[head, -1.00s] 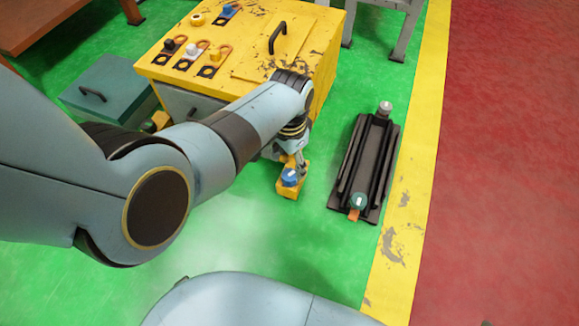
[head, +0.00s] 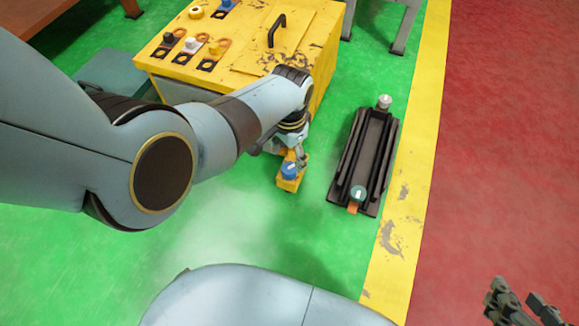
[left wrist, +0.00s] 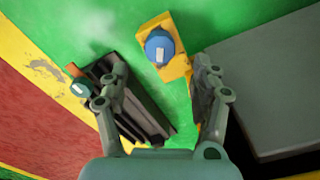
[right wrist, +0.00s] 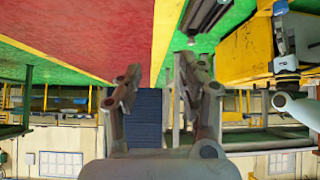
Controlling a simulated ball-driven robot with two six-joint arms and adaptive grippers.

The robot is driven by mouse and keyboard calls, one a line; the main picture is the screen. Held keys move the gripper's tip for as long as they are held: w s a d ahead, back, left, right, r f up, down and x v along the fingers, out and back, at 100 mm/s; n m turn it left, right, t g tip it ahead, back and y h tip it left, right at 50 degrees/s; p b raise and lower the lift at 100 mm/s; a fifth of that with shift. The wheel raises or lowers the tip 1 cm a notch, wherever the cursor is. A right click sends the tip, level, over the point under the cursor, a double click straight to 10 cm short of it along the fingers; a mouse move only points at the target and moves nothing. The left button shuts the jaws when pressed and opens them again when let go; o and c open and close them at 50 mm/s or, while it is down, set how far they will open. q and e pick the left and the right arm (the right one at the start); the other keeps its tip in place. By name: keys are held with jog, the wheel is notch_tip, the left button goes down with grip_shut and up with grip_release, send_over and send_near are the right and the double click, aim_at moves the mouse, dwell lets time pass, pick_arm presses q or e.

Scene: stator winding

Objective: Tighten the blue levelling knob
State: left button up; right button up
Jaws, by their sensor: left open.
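The blue levelling knob (head: 289,171) sits on a small yellow foot bracket (head: 291,184) low at the near side of the yellow machine. In the left wrist view the knob (left wrist: 160,46) shows a white mark, on its bracket (left wrist: 177,67). My left gripper (head: 301,157) is right by the knob in the head view. In the left wrist view the left gripper (left wrist: 156,80) is open, with the knob beyond its fingertips and nothing between the fingers. My right gripper (head: 522,303) is at the bottom right, away from the knob. It is open and empty in the right wrist view (right wrist: 158,78).
The yellow machine (head: 262,52) carries several knobs and a black handle. A dark rail tray (head: 366,160) with a grey and a teal knob lies right of the bracket. Green floor (head: 245,225) in front is clear. A yellow stripe (head: 410,165) borders red floor.

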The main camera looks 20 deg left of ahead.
aim_at(289, 168)
pick_arm(q)
notch_tip(289, 168, down, 2)
jog(key=shift+s+b, duration=0.1)
jog(key=shift+b, duration=0.45)
jog(key=shift+f+b, duration=0.5)
jog(key=shift+f, duration=0.25)
notch_tip(289, 168, down, 3)
jog(key=shift+r+b, duration=0.2)
jog(key=shift+b, duration=0.8)
pick_arm(e)
jog(key=w+a+r+n+t+y, duration=0.1)
jog(key=w+r+t, duration=0.6)
jog(key=r+t, duration=0.2)
notch_tip(289, 168, up, 2)
jog(key=shift+w+a+y, duration=0.35)
jog(key=shift+a+y, duration=0.05)
pick_arm(q)
jog(key=shift+c, duration=0.5)
jog(key=c, duration=1.1)
jog(key=shift+o, duration=0.2)
pick_arm(e)
jog(key=shift+s+f, duration=0.1)
jog(key=shift+f, duration=0.25)
